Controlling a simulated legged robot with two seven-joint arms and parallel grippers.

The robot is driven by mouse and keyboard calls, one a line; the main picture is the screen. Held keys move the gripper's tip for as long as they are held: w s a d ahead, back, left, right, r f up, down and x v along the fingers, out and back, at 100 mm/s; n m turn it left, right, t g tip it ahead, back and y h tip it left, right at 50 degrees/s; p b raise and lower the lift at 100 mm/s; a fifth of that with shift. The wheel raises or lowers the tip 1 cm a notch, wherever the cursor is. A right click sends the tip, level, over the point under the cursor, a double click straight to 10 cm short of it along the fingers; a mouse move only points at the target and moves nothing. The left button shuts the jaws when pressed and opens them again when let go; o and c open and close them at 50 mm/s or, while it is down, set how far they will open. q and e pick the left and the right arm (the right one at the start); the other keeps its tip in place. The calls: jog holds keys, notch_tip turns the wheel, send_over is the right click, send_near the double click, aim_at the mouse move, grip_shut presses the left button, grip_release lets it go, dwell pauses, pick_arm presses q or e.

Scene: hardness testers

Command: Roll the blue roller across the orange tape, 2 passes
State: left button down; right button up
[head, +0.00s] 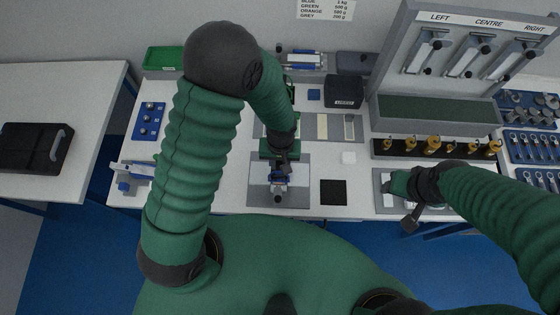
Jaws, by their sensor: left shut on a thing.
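My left gripper (281,171) points down over a grey plate (258,190) at the front middle of the bench. It is shut on the blue roller (278,181), which shows only as a small blue and pale shape under the fingers. I cannot tell whether the roller touches the plate. The orange tape cannot be made out; the roller and gripper may cover it. My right gripper (408,202) is low over a grey tray at the front right of the bench. Its fingers are too small and dark to tell open from shut.
A rack labelled LEFT, CENTRE, RIGHT (470,50) stands at the back right. Several brass-coloured pieces (432,143) stand in a black strip. A blue holder (148,121) lies at left.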

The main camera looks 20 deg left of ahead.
pick_arm(q)
jog(key=shift+s+a, duration=0.3)
jog(key=shift+a, duration=0.3)
dwell(1.0)
jog(key=shift+w+d+p, duration=0.2)
jog(key=shift+d+p, duration=0.05)
jog(key=shift+d, duration=0.3)
jog(key=shift+w+d+p, duration=0.2)
jog(key=shift+d+p, duration=0.05)
jog(key=shift+d, duration=0.3)
dwell(2.1)
jog(key=shift+r, duration=0.15)
notch_tip(320, 180, up, 6)
jog(key=p, duration=0.5)
dwell(0.6)
